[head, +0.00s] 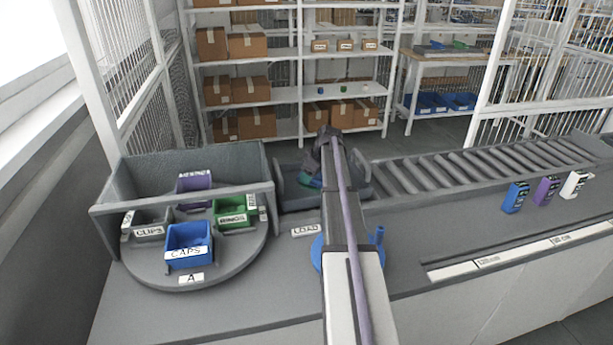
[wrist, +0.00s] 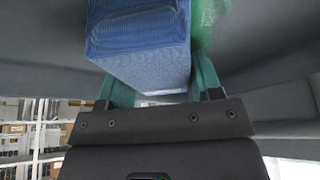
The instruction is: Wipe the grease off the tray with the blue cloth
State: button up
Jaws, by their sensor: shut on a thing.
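My gripper (wrist: 160,88) has green fingers and is shut on the blue cloth (wrist: 140,40), a thick folded pad with a woven face. In the wrist view the cloth is against or very close to the grey tray (wrist: 265,45); I cannot tell if they touch. A glossy green smear, which looks like the grease (wrist: 208,22), shows just right of the cloth. In the head view the dark tray (head: 357,188) sits at the left end of the rollers, behind the LOAD label. My arm hides much of it, and my gripper (head: 311,181) is low inside it.
A blue round piece (head: 318,254) lies partly behind my arm. Blue, purple and white boxes (head: 545,190) stand at right. The roller conveyor (head: 470,170) right of the tray is empty.

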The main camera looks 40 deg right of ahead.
aim_at(321, 178)
jog(key=shift+s+a, duration=0.2)
jog(key=shift+s, duration=0.5)
jog(key=shift+s+a, duration=0.2)
jog(key=shift+s, duration=0.45)
jog(key=shift+s+a, duration=0.2)
jog(key=shift+s, duration=0.5)
jog(key=shift+r, duration=0.1)
jog(key=shift+w+d, duration=0.3)
jog(key=shift+w, duration=0.35)
jog(key=shift+w+d, duration=0.25)
jog(key=shift+w, duration=0.4)
jog(key=shift+w+d, duration=0.3)
jog(key=shift+w, duration=0.35)
jog(key=shift+s+d, duration=0.25)
jog(key=shift+d, duration=0.25)
jog(key=shift+s+d, duration=0.2)
jog(key=shift+d, duration=0.3)
jog(key=shift+s+a+f, duration=0.1)
jog(key=shift+s+a, duration=0.2)
jog(key=shift+s, duration=0.35)
jog(key=shift+s+a+f, duration=0.1)
jog(key=shift+s+a, duration=0.25)
jog(key=shift+s, duration=0.25)
jog(key=shift+s+a, duration=0.3)
jog(key=shift+s, duration=0.35)
jog(key=shift+w+d, duration=0.1)
